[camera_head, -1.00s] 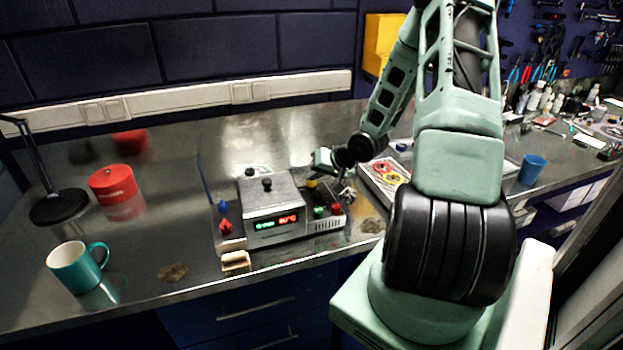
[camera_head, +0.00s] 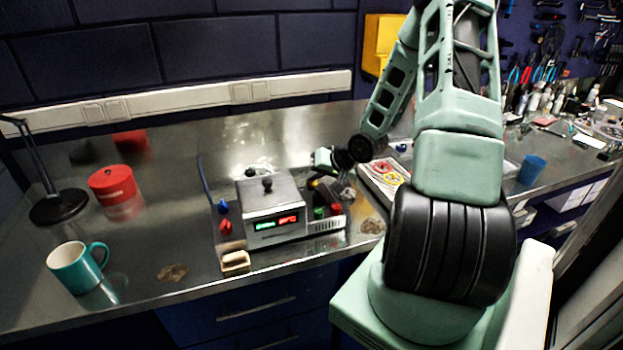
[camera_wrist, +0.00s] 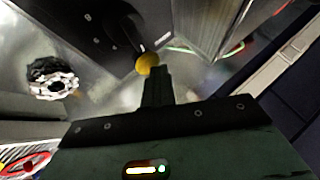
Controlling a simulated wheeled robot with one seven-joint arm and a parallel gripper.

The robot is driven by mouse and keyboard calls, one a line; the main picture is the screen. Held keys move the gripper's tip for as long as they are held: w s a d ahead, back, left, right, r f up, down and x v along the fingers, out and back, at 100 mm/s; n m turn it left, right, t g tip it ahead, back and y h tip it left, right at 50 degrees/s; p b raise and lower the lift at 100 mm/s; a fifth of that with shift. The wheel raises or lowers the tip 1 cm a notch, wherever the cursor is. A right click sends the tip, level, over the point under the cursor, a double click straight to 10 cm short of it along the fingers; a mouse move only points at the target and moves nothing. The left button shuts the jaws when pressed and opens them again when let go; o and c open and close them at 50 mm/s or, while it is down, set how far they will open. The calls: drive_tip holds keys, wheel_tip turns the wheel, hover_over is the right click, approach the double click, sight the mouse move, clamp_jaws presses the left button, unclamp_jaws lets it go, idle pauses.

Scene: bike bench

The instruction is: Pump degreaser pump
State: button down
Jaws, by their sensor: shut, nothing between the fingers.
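A grey metal unit (camera_head: 265,208) with a green and red display stands on the bench, a black knob on its lid. On its right side is a low block with a green and a red button (camera_head: 336,209). A small round yellow knob (camera_wrist: 148,63), which looks like the pump's top, shows in the wrist view just beyond my fingertips. My gripper (camera_wrist: 158,72) is shut and empty, with its fingertips at the yellow knob. I cannot tell whether they touch.
A tray (camera_head: 383,180) with red and yellow parts lies right of the unit. A small open box (camera_head: 235,261) sits at the front edge. A teal mug (camera_head: 75,267), a red tin (camera_head: 112,184) and a lamp base (camera_head: 60,207) stand left. A blue cup (camera_head: 532,170) stands right.

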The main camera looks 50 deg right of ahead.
sight(315, 184)
drive_tip(key=shift+f, duration=0.15)
idle(0.4)
drive_tip(key=shift+s+f, duration=0.15)
drive_tip(key=shift+f, duration=0.25)
drive_tip(key=shift+a, duration=0.1)
drive_tip(key=shift+r+p, duration=0.2)
drive_tip(key=shift+p, duration=0.3)
wheel_tip(315, 184, up, 6)
drive_tip(key=p, duration=0.7)
drive_tip(key=shift+r, duration=0.25)
drive_tip(key=shift+f, duration=0.1)
idle(0.5)
